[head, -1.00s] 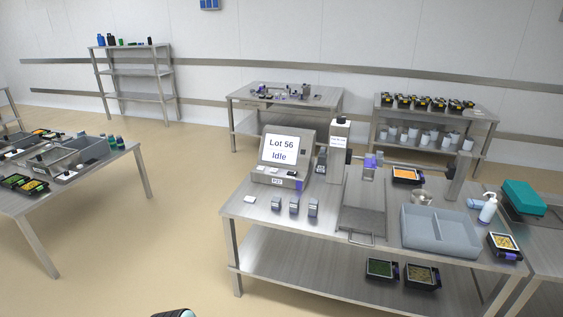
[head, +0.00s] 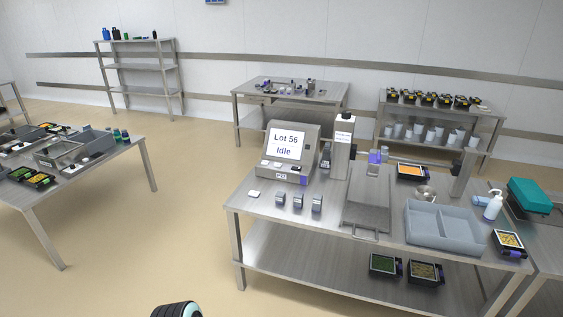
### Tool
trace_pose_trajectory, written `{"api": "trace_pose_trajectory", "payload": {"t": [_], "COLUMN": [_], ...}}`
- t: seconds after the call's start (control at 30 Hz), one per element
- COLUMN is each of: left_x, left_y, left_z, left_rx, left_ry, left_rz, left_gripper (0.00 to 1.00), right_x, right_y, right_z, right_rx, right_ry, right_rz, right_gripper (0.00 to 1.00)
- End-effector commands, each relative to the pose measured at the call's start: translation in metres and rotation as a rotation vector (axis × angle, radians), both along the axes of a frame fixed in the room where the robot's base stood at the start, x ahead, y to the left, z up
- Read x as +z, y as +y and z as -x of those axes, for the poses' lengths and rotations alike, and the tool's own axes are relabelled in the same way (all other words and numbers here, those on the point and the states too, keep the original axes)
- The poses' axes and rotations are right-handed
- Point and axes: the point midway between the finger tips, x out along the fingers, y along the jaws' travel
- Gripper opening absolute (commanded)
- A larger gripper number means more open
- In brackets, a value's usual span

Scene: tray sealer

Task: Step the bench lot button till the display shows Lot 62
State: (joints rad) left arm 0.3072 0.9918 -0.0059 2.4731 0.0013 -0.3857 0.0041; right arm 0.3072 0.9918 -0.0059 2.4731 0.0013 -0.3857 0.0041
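The display (head: 286,144) stands at the back left of the steel bench (head: 262,221) and reads "Lot 56" and "Idle". Below its screen is a sloped base (head: 287,176) with a few small buttons, some pale and one purple-blue. The lettering on the buttons is too small to read, so I cannot tell which one is the lot button. A dark rounded part of my own body shows at the bottom edge. Neither of my grippers is in view.
Several small grey blocks (head: 298,202) stand in front of the display. A steel post (head: 342,148), a grey divided bin (head: 445,226) and a pump bottle (head: 494,205) are further right. Another table (head: 110,165) is at left, with clear floor (head: 190,220) between.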

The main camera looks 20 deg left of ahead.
Motion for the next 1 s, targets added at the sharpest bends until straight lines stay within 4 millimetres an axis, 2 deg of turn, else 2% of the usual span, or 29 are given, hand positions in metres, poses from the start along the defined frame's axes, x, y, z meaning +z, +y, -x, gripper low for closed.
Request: {"api": "trace_pose_trajectory", "payload": {"t": [0.83, 0.87, 0.9, 0.97, 1.0], "left_x": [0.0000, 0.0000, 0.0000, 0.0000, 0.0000], "left_y": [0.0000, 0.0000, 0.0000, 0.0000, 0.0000], "left_z": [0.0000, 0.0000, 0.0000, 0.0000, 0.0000], "left_rx": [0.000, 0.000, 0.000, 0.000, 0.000], "left_ry": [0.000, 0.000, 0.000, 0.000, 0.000], "left_rz": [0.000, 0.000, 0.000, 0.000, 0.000], "left_gripper": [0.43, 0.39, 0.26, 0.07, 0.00], "right_x": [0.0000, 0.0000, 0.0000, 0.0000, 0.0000], "right_y": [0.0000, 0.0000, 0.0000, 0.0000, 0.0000], "right_z": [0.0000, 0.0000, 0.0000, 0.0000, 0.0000], "right_rx": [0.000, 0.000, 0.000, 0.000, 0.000], "right_ry": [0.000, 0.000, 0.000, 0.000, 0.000], "right_rz": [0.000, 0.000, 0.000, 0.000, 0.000], "right_gripper": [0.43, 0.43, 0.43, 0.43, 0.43]}}
